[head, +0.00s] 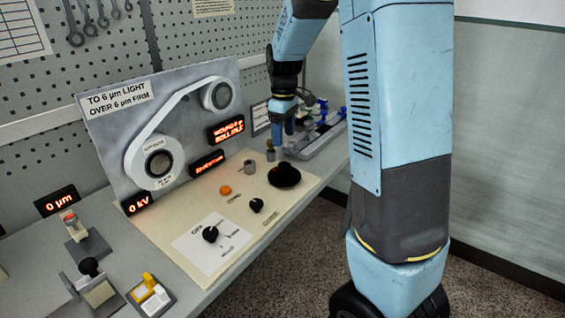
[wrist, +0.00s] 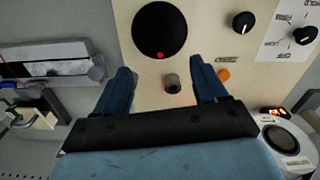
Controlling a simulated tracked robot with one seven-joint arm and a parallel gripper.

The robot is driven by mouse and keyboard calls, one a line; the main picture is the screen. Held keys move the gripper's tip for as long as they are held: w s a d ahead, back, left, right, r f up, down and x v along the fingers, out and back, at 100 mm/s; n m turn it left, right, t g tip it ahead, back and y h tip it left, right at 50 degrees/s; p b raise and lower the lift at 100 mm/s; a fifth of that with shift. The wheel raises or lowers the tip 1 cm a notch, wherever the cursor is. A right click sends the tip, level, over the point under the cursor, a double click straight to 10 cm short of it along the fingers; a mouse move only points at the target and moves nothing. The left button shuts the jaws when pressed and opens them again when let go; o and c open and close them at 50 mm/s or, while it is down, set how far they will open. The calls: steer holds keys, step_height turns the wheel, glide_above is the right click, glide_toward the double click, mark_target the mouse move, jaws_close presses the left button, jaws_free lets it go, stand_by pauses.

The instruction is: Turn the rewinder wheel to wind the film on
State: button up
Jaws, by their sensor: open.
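The rewinder wheel is a black disc (head: 285,175) on the cream deck in front of the reel panel. In the wrist view the wheel (wrist: 158,27) lies at the top, with a red dot near its lower rim. My gripper (head: 283,138) is above the deck, behind the wheel in the head view. In the wrist view my gripper (wrist: 160,73) has its two blue fingers spread, with nothing held between them. The wheel is beyond the fingertips and looks apart from them. The white film (head: 183,108) runs between two reels drawn on the upright panel.
A grey post (wrist: 172,84) shows between the fingers, with an orange button (wrist: 223,74) to its right. Black knobs (wrist: 243,22) are at upper right. Lit displays (head: 226,130) stand along the panel. A grey rack (head: 318,132) with blue-topped items is at the right.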

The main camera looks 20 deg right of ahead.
mark_target(283, 164)
step_height(283, 164, down, 10)
steer(key=shift+f, duration=0.2)
steer(key=shift+c, duration=0.3)
